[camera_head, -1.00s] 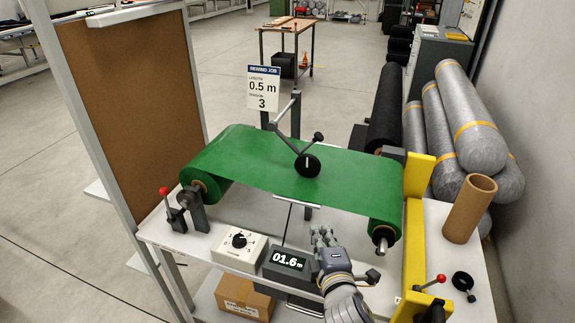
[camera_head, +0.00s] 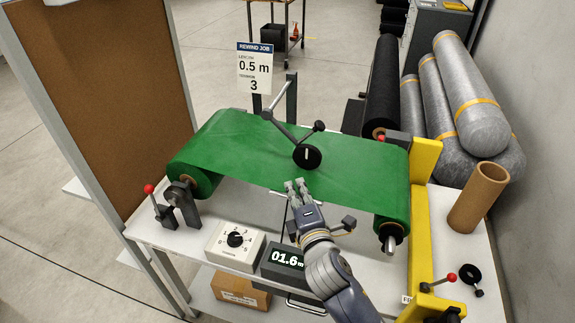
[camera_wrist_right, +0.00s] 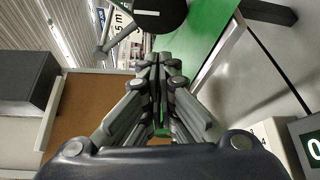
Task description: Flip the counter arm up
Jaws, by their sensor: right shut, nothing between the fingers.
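The counter arm (camera_head: 284,128) is a grey bar that slopes from a post behind the green sheet down to a black counter wheel (camera_head: 307,157). The wheel rests on or just over the green sheet (camera_head: 245,145); contact cannot be told. A short handle with a black knob (camera_head: 319,126) rises beside the wheel. My right gripper (camera_head: 295,184) is shut and empty, over the front edge of the sheet, just in front of and below the wheel. In the right wrist view the shut fingers (camera_wrist_right: 160,60) point toward the black wheel (camera_wrist_right: 158,14). My left gripper is out of view.
A dial box (camera_head: 235,243) and a display (camera_head: 284,262) reading 01.6 m sit on the white table front. A red-knobbed lever (camera_head: 150,190) stands left. A yellow frame (camera_head: 420,200) and a cardboard tube (camera_head: 478,197) stand right. A sign (camera_head: 254,72) stands behind.

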